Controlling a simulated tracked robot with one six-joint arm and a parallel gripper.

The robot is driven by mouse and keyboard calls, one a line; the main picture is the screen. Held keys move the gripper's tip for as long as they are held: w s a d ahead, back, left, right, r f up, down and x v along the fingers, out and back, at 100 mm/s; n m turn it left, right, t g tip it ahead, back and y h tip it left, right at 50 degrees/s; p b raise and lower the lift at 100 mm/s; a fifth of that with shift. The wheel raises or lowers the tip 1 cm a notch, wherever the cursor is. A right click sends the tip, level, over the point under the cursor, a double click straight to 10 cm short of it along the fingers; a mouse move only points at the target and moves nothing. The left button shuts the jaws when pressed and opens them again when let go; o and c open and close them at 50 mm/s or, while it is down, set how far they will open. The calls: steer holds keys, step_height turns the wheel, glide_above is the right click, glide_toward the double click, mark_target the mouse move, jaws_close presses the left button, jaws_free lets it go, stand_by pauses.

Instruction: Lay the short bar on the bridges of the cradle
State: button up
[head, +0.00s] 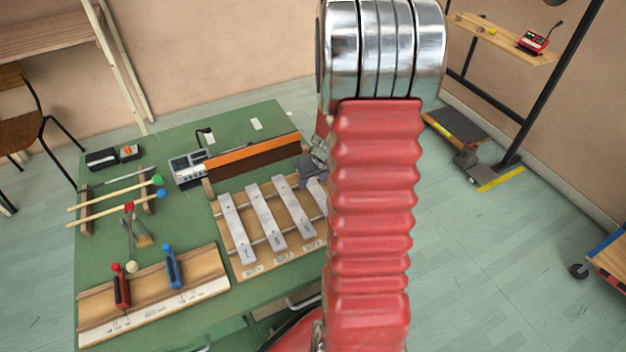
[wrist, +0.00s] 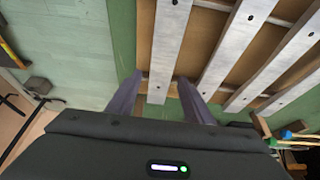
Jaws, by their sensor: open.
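The cradle (head: 252,215) is a wooden board on the green table, with two pale rails as bridges and several grey metal bars across them. The bar at its right end (head: 317,194), partly hidden behind my arm, looks like the short bar. My gripper (wrist: 160,85) has one finger on each side of that bar's near end. I cannot tell whether the fingers touch it. The other bars (wrist: 235,45) lie beside it, spaced apart.
An orange-brown wooden strip (head: 255,152) and a grey device (head: 188,168) stand behind the cradle. Mallets with green and blue heads (head: 120,198) lie on a rack to the left. A board with red and blue handled tools (head: 155,295) is at front left.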

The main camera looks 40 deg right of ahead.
steer(key=v, duration=1.3)
steer(key=shift+r, duration=0.15)
stand_by(0.6)
steer(key=a+r+n, duration=0.1)
steer(key=a+r, duration=0.3)
steer(key=a, duration=0.4)
steer(key=a+r+n, duration=0.1)
steer(key=a+r, duration=0.3)
steer(key=a, duration=0.4)
steer(key=s+a+r, duration=0.2)
steer(key=s+a, duration=0.3)
steer(key=a, duration=0.2)
steer(key=s+a+r+n+t+y, duration=0.1)
steer(key=s+a+r, duration=0.1)
steer(key=s+a, duration=0.2)
steer(key=a, duration=0.2)
steer(key=shift+s+a+r, duration=0.35)
steer(key=shift+a+r, duration=0.05)
steer(key=shift+o, duration=0.5)
